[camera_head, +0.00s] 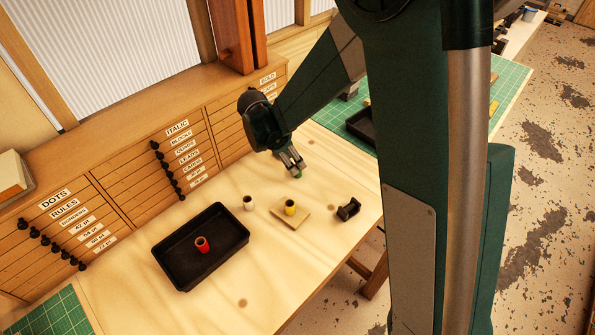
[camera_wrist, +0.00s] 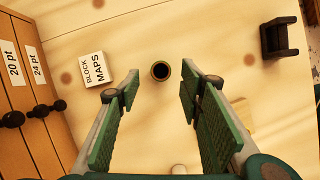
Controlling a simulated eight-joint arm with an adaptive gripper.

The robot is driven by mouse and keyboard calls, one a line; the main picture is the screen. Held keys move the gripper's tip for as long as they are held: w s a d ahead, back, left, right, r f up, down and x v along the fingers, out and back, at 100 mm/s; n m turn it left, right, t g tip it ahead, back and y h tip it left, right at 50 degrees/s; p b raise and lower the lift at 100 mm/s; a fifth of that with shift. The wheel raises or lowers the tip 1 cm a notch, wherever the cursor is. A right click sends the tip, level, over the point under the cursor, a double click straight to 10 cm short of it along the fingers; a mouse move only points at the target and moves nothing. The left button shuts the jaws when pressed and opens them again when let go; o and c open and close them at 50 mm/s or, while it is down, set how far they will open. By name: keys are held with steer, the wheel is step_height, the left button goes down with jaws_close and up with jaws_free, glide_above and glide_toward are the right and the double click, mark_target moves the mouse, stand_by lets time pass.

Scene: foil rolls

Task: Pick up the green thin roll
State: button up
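A thin roll with a dark hole and a narrow greenish rim (camera_wrist: 161,71) stands on the table, seen from above in the wrist view. It lies between the lines of my two fingers, around the level of their tips in the picture. My gripper (camera_wrist: 160,83) is open, with green pads and nothing held between them. In the head view my gripper (camera_head: 292,165) points down at the table, with a small green piece (camera_head: 298,175) just under its tips, probably the roll, mostly hidden. I cannot tell the height left between tips and roll.
A yellow roll (camera_head: 290,207) stands on a wooden board (camera_head: 280,222), beside a white roll (camera_head: 249,203). A red roll (camera_head: 202,244) is in a black tray (camera_head: 178,277). A black holder (camera_head: 347,209) stands right. A white box (camera_wrist: 93,70) is left of my fingers; drawers (camera_wrist: 22,60) lie beyond.

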mark_target(297, 167)
steer(key=shift+d+f, duration=0.1)
steer(key=shift+f, duration=0.05)
steer(key=shift+x, duration=2.4)
steer(key=shift+d, duration=0.1)
steer(key=shift+c, duration=0.7)
steer(key=c, duration=0.7)
